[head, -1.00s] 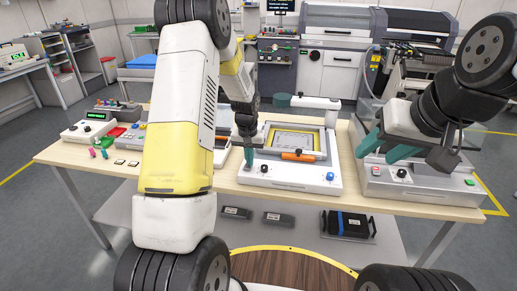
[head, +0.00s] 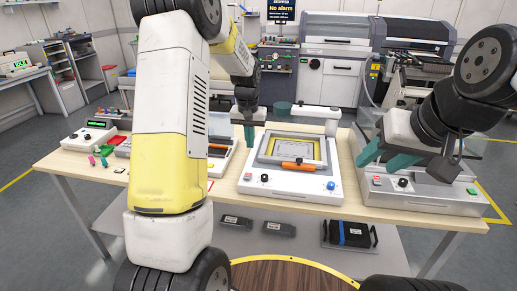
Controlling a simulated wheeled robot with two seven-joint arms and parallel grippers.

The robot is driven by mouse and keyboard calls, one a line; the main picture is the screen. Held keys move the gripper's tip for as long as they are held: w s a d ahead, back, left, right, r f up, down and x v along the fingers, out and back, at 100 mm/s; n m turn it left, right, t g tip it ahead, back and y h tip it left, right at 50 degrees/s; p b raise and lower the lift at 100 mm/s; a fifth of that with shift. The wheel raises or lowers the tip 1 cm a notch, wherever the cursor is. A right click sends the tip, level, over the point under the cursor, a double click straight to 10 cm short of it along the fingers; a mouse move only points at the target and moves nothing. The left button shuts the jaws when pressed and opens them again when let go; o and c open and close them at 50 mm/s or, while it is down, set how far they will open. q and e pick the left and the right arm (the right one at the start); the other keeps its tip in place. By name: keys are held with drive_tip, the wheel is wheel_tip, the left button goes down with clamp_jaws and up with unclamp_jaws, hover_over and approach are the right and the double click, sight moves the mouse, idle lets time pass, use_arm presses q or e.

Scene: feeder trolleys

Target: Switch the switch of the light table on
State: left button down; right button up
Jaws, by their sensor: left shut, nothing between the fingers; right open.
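A white unit (head: 300,194) with a yellow-edged framed panel stands in the middle of the bench; it may be the light table, but I cannot read its label. Its front carries a small switch-like part (head: 248,176) at the left, a black knob (head: 264,178) and a blue knob (head: 331,186). The switch position is too small to tell. My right gripper (head: 383,160) is open and empty, over the left front of a grey metal unit (head: 425,195).
An orange-handled tool (head: 290,165) lies across the panel frame. A post with an overhanging arm (head: 318,112) stands at the unit's back. My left arm hides part of the bench. Small coloured pieces (head: 97,157) lie at the left; the wooden front edge (head: 290,210) is clear.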

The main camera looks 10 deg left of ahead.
use_arm(q)
drive_tip(key=shift+w+r, duration=0.15)
drive_tip(key=shift+r, duration=1.35)
drive_tip(key=s+d+r+t+h, duration=0.1)
drive_tip(key=s+d+r+t, duration=0.1)
drive_tip(key=s+r, duration=1.2)
drive_tip(key=s+d+t+h, duration=0.1)
drive_tip(key=s+t, duration=0.1)
drive_tip(key=s, duration=1.5)
drive_tip(key=shift+d+r+m+t, duration=0.15)
drive_tip(key=shift+d+m+t, duration=0.1)
drive_tip(key=shift+m+t, duration=0.05)
